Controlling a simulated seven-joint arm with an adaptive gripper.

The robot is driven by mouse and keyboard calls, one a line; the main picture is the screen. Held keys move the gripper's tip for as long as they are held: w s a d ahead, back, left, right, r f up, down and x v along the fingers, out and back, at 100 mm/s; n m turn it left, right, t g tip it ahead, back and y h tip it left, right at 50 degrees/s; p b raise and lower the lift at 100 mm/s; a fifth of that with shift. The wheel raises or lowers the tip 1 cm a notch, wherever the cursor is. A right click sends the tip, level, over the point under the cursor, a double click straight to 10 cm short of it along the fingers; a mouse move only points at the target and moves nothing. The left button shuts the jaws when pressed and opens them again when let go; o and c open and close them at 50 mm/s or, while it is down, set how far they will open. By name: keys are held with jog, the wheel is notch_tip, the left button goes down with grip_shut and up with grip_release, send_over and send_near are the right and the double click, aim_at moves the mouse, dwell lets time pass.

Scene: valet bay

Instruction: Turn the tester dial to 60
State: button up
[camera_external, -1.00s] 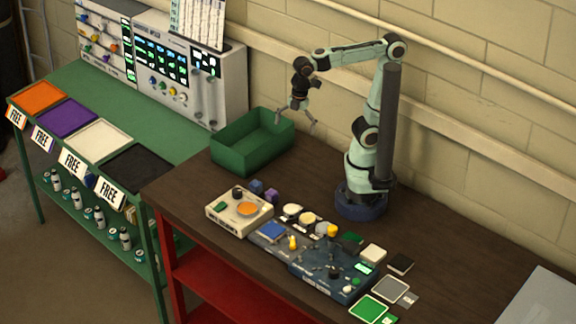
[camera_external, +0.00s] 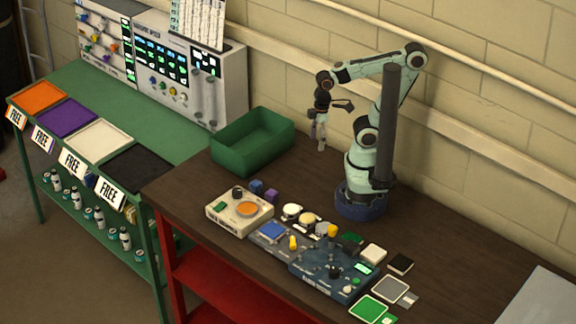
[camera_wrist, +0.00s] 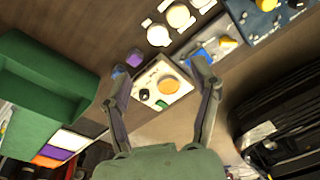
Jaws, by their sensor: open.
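Which device is the tester is not certain, and no dial numbers are readable. A dark blue device (camera_external: 310,277) near the table front has a small lit green display (camera_external: 363,268) and a black knob (camera_external: 335,272). A cream box (camera_external: 226,222) left of it carries a black knob (camera_external: 238,192) and an orange disc (camera_external: 247,209); the box also shows in the wrist view (camera_wrist: 180,98). My gripper (camera_external: 322,138) is open and empty, high above the table, right of the green bin. In the wrist view its spread fingers (camera_wrist: 160,68) frame the cream box from a distance.
The green bin (camera_external: 268,150) stands at the table's back left. A green bench (camera_external: 120,105) is at left. The middle table near my base is fairly clear.

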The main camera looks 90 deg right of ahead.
jog(key=w+r+n+t, duration=0.2)
jog(key=w, duration=0.3)
jog(key=w+a+f+n+y, duration=0.1)
jog(key=w+a+n, duration=0.35)
jog(key=a, duration=0.35)
jog(key=w+a+f+n, duration=0.2)
jog(key=w+a+n, duration=0.25)
jog(key=a, duration=0.25)
jog(key=n+g+h, duration=0.2)
jog(key=n+g, duration=0.1)
jog(key=n, duration=0.5)
send_over(334, 270)
notch_tip(334, 270, down, 14)
jog(key=shift+f, duration=0.1)
notch_tip(334, 270, down, 6)
jog(key=shift+r, duration=0.15)
jog(key=shift+f, duration=0.4)
